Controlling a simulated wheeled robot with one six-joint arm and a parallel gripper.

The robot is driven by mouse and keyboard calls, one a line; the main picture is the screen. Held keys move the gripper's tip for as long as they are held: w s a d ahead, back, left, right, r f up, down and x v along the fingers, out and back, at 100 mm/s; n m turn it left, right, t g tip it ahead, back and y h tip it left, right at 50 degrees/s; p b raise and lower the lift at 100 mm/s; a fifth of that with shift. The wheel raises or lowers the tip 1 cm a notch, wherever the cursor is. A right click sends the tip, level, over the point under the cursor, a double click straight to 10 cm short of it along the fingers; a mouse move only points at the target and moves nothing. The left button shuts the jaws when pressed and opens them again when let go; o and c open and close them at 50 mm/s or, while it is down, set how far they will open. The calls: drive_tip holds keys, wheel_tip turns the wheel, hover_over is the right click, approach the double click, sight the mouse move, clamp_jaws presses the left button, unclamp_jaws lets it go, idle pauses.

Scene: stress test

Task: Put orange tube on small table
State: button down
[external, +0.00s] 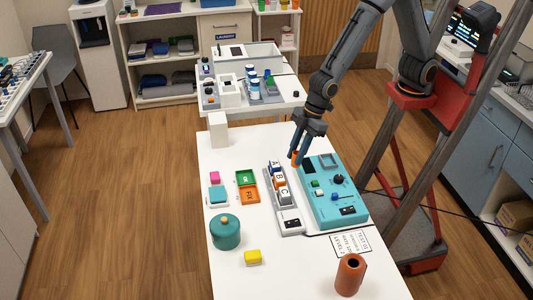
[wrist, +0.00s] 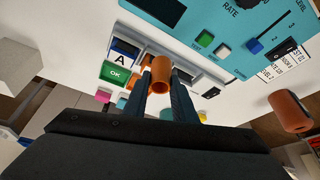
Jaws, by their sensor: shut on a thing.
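An orange tube (wrist: 161,74) is between the two fingers of my gripper (wrist: 160,88), its open end visible in the wrist view. In the external view my gripper (external: 298,152) is shut on the orange tube (external: 294,159) at the far part of the long white table (external: 225,162), between the row of lettered blocks and the turquoise panel. I cannot tell whether the tube touches the tabletop. A smaller white table (external: 262,114) stands beyond the long table's far end, bearing trays and bottles.
The turquoise panel (external: 325,208) and lettered block rack (external: 292,226) flank my gripper. A white block (external: 218,130) stands at the far left corner. The far table is crowded.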

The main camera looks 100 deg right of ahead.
drive_tip(key=s+d+r+m+h+p, duration=0.15)
drive_tip(key=d+m, duration=0.25)
drive_tip(key=d, duration=1.4)
drive_tip(key=s+d+r+m+g+h+p, duration=0.1)
drive_tip(key=d+r+m+h, duration=0.3)
drive_tip(key=d, duration=1.3)
drive_tip(key=s+d+r+m+y+p, duration=0.15)
drive_tip(key=d+m, duration=0.35)
drive_tip(key=d, duration=1.3)
drive_tip(key=shift+h, duration=0.5)
drive_tip(key=shift+w+f+b, duration=0.2)
drive_tip(key=shift+f+b, duration=1.85)
drive_tip(key=shift+f, duration=1.8)
drive_tip(key=shift+f, duration=0.3)
drive_tip(key=c, duration=1.4)
unclamp_jaws()
drive_tip(key=shift+b+v, duration=0.8)
drive_tip(key=shift+v, duration=3.15)
